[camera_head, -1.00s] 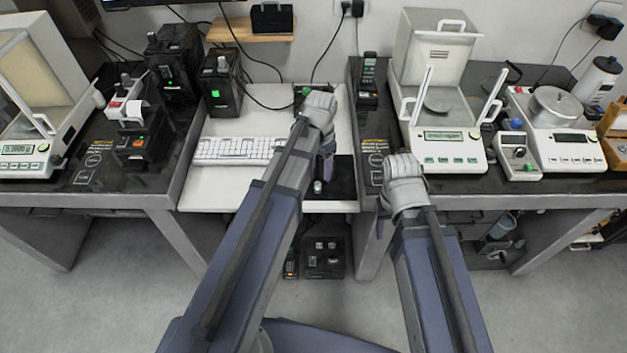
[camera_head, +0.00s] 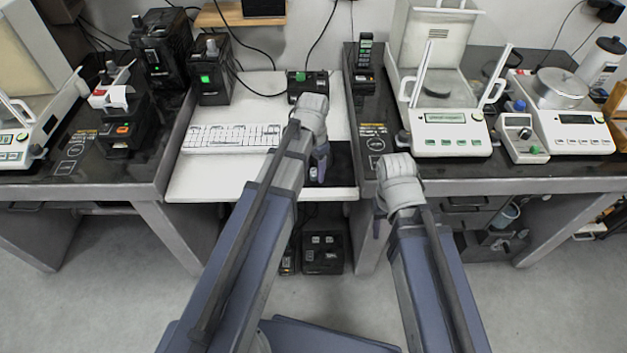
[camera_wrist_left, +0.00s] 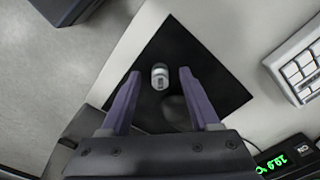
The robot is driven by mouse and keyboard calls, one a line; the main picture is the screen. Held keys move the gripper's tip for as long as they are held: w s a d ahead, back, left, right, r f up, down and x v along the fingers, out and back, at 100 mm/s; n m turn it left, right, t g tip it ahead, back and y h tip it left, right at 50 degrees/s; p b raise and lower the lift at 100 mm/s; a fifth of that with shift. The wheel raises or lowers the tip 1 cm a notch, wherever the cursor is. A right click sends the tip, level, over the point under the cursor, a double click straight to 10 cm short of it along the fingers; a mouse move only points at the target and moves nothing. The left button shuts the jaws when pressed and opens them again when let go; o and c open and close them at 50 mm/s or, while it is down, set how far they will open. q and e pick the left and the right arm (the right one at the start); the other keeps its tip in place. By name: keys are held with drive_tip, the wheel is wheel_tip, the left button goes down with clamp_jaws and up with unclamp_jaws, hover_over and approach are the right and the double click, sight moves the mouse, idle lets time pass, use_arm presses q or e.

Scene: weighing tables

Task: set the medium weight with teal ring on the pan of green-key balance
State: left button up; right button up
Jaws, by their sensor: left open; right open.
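A small metal weight (camera_wrist_left: 160,76) with a pale bluish band stands on the black mat (camera_wrist_left: 222,92); the band's exact colour is hard to tell. It also shows in the head view (camera_head: 313,172), low on the middle desk. My left gripper (camera_wrist_left: 161,74) is open above the mat, its fingers on either side of the weight in the wrist picture; contact is not visible. My right gripper (camera_head: 380,213) is empty in front of the right table's edge. A balance (camera_head: 452,133) with green keys and an open glass-sided chamber stands on the right table, its round pan (camera_head: 437,88) bare.
A second balance (camera_head: 577,130) with a round metal pan stands further right, a small box (camera_head: 521,137) with a green knob beside it. A white keyboard (camera_head: 232,138) lies left of the mat. Another balance (camera_head: 14,140) is at far left. A black device (camera_head: 306,84) stands behind the mat.

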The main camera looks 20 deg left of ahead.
use_arm(q)
drive_tip(key=shift+f, duration=0.55)
drive_tip(key=shift+r, duration=0.1)
clamp_jaws()
